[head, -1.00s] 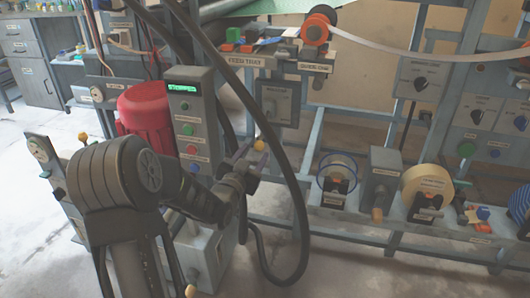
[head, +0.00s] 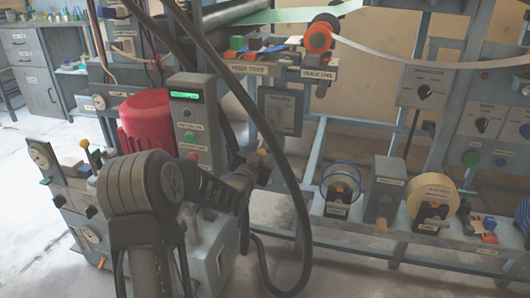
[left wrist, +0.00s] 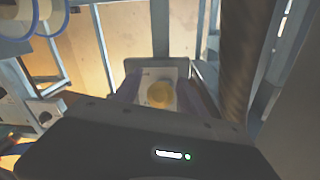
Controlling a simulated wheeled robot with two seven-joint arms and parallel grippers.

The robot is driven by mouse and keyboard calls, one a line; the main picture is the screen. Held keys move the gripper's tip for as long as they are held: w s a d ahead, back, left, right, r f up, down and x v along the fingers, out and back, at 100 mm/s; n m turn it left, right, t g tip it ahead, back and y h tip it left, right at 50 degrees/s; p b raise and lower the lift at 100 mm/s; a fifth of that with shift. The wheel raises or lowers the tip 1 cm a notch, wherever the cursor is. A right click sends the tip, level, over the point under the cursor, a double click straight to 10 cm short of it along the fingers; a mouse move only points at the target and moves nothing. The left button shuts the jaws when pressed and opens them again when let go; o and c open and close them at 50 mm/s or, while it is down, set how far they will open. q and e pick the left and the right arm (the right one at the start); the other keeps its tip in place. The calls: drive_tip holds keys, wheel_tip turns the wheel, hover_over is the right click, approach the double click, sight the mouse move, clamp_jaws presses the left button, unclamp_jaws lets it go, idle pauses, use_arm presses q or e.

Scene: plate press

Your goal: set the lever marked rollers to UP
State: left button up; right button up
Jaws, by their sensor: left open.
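A ball-ended yellow knob (head: 263,152) shows low under a grey panel (head: 281,111) on the frame, in the middle of the head view. The panel's label is too small to read surely. My left gripper (head: 255,159) is at this knob, and its fingers are partly hidden by its own wrist and a black hose. In the left wrist view the yellow knob (left wrist: 159,94) stands in front of a pale plate (left wrist: 145,75), between the two open purple fingers of my left gripper (left wrist: 157,90). I cannot tell whether either finger touches it. My right gripper is not in view.
A thick black hose (head: 296,190) loops close to my left wrist. A grey control box (head: 191,125) with a green display and a red motor (head: 146,118) stand left of it. Spools, including a yellow one (head: 432,192), sit on the lower rail at right.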

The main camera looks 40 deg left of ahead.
use_arm(q)
drive_tip(key=shift+w+a, duration=0.1)
drive_tip(key=shift+w, duration=0.15)
clamp_jaws()
idle(0.4)
idle(0.9)
